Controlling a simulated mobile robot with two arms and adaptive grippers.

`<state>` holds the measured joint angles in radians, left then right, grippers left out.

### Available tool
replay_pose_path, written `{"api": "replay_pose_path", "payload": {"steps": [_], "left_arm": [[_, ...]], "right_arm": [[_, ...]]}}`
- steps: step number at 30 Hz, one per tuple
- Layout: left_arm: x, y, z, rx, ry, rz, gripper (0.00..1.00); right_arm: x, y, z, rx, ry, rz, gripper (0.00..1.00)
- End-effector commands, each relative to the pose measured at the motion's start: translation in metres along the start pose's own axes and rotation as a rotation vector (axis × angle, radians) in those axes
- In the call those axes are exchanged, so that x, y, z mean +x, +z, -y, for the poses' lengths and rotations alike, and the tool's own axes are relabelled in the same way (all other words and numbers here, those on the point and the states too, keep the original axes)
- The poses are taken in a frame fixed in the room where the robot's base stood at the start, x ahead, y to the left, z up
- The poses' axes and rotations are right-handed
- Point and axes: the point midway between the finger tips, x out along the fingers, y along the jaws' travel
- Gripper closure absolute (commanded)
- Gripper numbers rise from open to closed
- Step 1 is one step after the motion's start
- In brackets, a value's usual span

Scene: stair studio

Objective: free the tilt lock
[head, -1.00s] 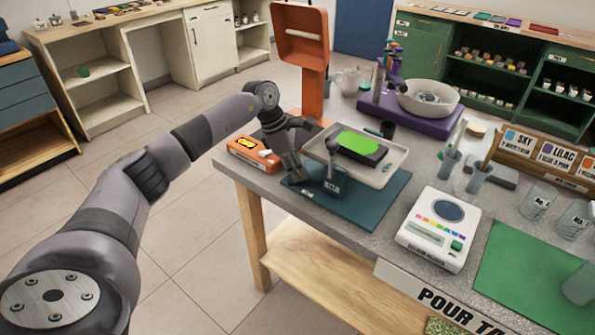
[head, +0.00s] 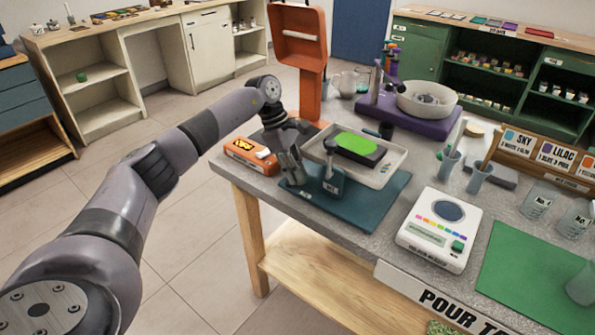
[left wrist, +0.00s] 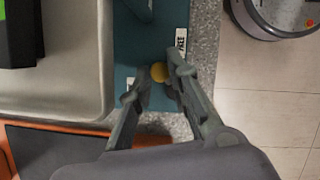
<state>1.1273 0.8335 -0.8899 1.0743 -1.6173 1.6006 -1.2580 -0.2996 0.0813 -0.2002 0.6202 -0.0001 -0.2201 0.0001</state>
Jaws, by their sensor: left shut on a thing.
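My left gripper (head: 296,180) is low at the left front edge of the teal base (head: 375,212). The knob's stem is hidden. White labels lie on the teal base, one by the right fingertip (left wrist: 181,40); I cannot read them surely. A pale tray (head: 392,163) sits over the base with a black block and green top (head: 358,143). My right gripper is out of view.
An orange box (head: 245,153) lies left of the gripper, and an orange stand (head: 309,95) rises behind it. A white scale (head: 440,228) stands to the right. The table edge is close in front of the gripper.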

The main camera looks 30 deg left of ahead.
Motion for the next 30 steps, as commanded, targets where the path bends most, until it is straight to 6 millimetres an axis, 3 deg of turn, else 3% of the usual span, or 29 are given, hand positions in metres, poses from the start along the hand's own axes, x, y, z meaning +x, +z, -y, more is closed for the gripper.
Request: {"api": "replay_pose_path", "payload": {"steps": [4, 5, 13, 30], "left_arm": [[0.0002, -0.0013, 0.0001, -0.002, 0.000, -0.003, 1.00], [0.0002, -0.0014, 0.0001, -0.003, 0.000, -0.003, 0.81], [0.0004, -0.0010, 0.0002, -0.003, 0.000, -0.002, 0.63], [-0.0018, -0.0001, -0.0012, -0.028, 0.016, 0.000, 0.62]], "right_arm": [[0.0001, 0.0000, 0.0005, 0.000, -0.001, 0.000, 0.32], [0.0001, 0.0000, 0.0006, 0.000, -0.001, 0.000, 0.32], [0.0001, -0.0002, 0.0020, 0.001, -0.002, 0.000, 0.32], [-0.0025, 0.0006, 0.0002, 0.000, 0.000, 0.001, 0.32]]}}
